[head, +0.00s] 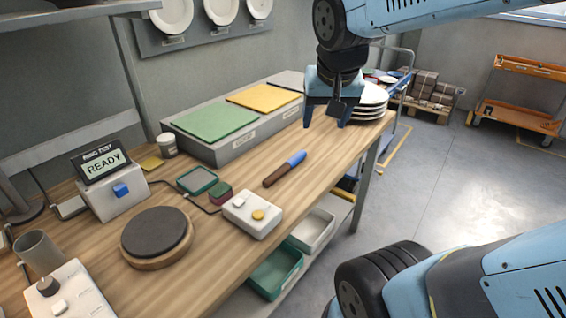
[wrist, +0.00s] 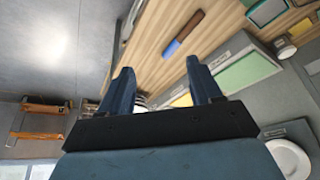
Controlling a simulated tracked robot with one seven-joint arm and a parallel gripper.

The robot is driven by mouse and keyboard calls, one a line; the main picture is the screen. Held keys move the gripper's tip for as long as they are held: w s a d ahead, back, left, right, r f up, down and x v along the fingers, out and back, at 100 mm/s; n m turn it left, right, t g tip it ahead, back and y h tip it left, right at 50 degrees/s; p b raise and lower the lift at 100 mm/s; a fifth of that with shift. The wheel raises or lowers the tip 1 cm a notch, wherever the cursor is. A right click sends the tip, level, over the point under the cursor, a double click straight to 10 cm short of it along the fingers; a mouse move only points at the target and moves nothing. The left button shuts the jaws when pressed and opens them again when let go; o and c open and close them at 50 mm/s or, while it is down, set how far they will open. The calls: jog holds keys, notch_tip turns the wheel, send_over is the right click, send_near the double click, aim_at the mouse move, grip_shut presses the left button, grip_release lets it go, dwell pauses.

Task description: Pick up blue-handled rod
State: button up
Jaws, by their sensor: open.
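The blue-handled rod (head: 285,169) lies flat on the wooden bench, in the middle of the head view. Its blue end points to the far right and its brown end to the near left. It also shows in the wrist view (wrist: 183,34), at the top, beyond the fingertips. My gripper (head: 326,118) is open and empty above the far end of the bench, in front of the stacked plates. In the wrist view its two fingers (wrist: 159,66) stand apart, with bench between them. The rod is clear of both fingers.
A stack of white plates (head: 370,101) stands at the bench's far end. A grey block with green and yellow pads (head: 216,123) lies behind the rod. A white control box (head: 252,214) and a green-framed tray (head: 197,181) are nearer. Bench around the rod is clear.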

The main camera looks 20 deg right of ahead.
jog(key=w+a+f+m+g+h, duration=0.15)
jog(key=w+f+m, duration=0.35)
jog(key=w, duration=0.5)
jog(key=m+h, duration=0.1)
jog(key=m, duration=0.2)
send_near(286, 163)
jog(key=shift+g, duration=0.25)
jog(key=x, duration=0.4)
jog(key=shift+s+a+f, duration=0.15)
jog(key=shift+s+a, duration=0.05)
jog(key=shift+w+x, duration=0.15)
jog(key=shift+x, duration=1.2)
jog(key=shift+w+x, duration=0.15)
jog(key=shift+x, duration=1.2)
jog(key=shift+d, duration=0.2)
jog(key=shift+c, duration=0.4)
jog(key=shift+h, duration=0.25)
jog(key=c, duration=1.1)
jog(key=shift+r, duration=0.25)
